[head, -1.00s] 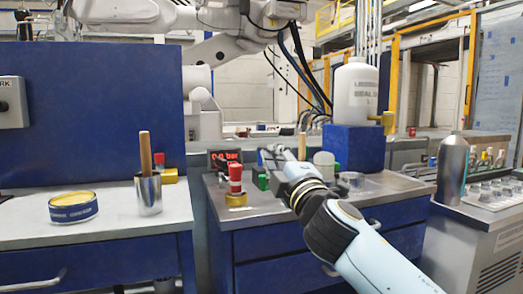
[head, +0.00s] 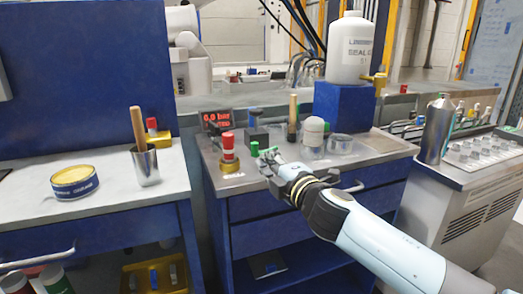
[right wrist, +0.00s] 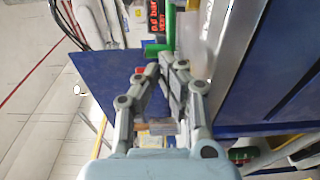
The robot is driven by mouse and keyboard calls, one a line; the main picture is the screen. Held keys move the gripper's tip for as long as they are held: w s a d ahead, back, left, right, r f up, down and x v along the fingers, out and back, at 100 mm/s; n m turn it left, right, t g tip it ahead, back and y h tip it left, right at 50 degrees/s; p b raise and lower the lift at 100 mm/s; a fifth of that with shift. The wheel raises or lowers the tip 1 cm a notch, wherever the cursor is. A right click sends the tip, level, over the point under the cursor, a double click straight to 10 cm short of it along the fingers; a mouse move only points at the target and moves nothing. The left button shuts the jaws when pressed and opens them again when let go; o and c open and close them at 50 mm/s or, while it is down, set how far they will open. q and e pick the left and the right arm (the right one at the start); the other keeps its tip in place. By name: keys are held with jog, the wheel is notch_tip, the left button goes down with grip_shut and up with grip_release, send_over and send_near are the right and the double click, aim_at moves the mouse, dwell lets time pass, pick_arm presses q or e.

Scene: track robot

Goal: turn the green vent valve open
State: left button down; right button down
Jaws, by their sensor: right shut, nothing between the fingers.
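The green vent valve (head: 255,148) is small in the head view, on the bench beside a red-topped brass valve (head: 228,150). In the right wrist view its green handle (right wrist: 168,22) is bent like an L, with a short green end just beyond my fingertips. My right gripper (head: 268,160) is just in front of the green valve. In the right wrist view its fingers (right wrist: 167,64) are shut and empty, close to the green part; whether they touch it I cannot tell. A display (head: 217,121) with red digits stands behind the valves. My left gripper is not in view.
A white bottle (head: 350,48) stands on a blue block (head: 343,105) at the bench's back. A wooden-handled tool (head: 292,118) and glass jars (head: 340,143) are right of the valve. A metal cup (head: 145,165) and yellow tin (head: 74,181) are on the left bench.

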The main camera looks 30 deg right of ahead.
aim_at(252, 152)
jog(key=shift+w+d, duration=0.2)
jog(key=shift+w, duration=1.6)
jog(key=shift+w+a+f+h, duration=0.1)
jog(key=shift+f+h, duration=0.05)
jog(key=shift+h, duration=0.15)
jog(key=shift+w+a+m+h+b, duration=0.35)
jog(key=shift+w+m+h+b, duration=0.35)
jog(key=shift+w+h+b, duration=0.15)
jog(key=shift+w+a+y, duration=0.1)
jog(key=shift+w+y, duration=0.15)
